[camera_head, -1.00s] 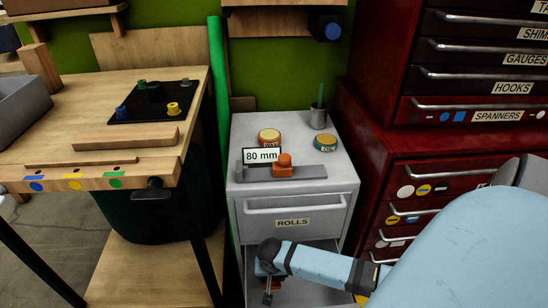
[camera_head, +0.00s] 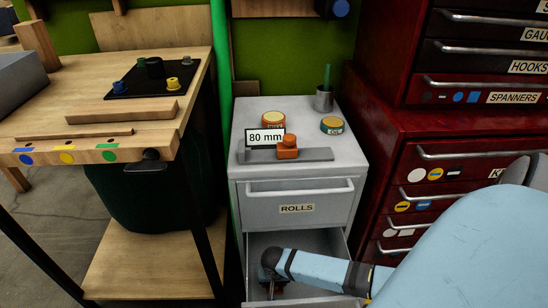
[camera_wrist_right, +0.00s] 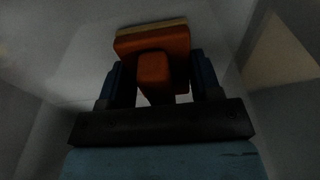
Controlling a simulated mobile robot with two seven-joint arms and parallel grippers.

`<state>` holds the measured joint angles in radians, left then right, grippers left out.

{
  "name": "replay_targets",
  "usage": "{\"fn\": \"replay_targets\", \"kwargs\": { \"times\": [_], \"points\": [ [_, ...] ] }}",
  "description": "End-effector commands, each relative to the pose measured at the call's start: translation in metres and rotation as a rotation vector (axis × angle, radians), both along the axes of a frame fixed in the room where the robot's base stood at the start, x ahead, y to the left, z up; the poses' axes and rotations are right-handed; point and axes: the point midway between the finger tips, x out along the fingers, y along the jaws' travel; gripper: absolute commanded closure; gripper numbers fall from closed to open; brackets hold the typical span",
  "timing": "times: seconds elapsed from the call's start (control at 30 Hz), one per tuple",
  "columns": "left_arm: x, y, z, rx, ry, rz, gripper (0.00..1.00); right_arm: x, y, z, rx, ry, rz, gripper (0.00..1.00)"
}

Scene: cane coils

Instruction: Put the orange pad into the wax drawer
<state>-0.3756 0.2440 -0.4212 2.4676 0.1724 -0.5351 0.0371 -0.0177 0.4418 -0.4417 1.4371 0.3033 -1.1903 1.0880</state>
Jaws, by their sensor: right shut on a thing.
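The orange pad (camera_wrist_right: 165,42) is a block with a raised orange grip and a pale yellowish layer along its far edge. My right gripper (camera_wrist_right: 153,82) is shut on that grip, with a blue finger on each side. In the head view my right gripper (camera_head: 271,274) is inside an open grey drawer (camera_head: 312,240), below the closed ROLLS drawer. The open drawer's label is out of sight, so I cannot tell its name. The pad is mostly hidden there by the gripper, and I cannot tell whether it touches the drawer floor. My left gripper is not in view.
On the grey cabinet top (camera_head: 345,170) are a bar with an orange block (camera_head: 288,147), an 80 mm sign (camera_head: 265,138), two round tins and a cup (camera_head: 324,100). A red drawer cabinet (camera_head: 415,150) stands close on the right, a wooden bench (camera_head: 190,95) on the left.

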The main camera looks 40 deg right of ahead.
Motion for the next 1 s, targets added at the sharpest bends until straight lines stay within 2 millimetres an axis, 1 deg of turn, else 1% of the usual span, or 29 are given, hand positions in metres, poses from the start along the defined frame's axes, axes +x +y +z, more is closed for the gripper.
{"fn": "replay_targets", "kwargs": {
  "times": [0.1,0.13,0.23,0.47,0.57,0.7,0.8,0.9,1.0],
  "points": [
    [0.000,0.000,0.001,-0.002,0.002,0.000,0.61,0.000,0.000,-0.003,0.001,0.001,-0.001,0.71],
    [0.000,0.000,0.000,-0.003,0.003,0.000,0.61,0.000,0.000,-0.003,0.001,0.001,-0.001,0.40],
    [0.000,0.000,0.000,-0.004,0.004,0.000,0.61,0.000,0.000,-0.003,0.000,0.000,0.000,0.17],
    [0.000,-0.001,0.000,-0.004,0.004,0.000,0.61,0.000,0.000,-0.003,0.000,0.000,0.000,0.16],
    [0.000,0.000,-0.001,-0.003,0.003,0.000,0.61,0.000,0.000,0.000,-0.001,-0.001,0.001,0.16],
    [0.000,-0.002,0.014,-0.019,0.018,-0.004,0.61,-0.002,0.002,0.024,0.001,-0.001,0.000,0.16],
    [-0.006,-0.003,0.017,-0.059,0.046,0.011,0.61,-0.004,0.003,0.042,0.001,0.001,0.000,0.16],
    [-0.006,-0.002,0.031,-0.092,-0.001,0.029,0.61,-0.005,0.004,0.058,0.001,-0.001,0.000,0.16],
    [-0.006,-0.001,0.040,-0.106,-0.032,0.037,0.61,-0.006,0.005,0.069,0.001,0.001,0.000,0.16]
  ]
}}
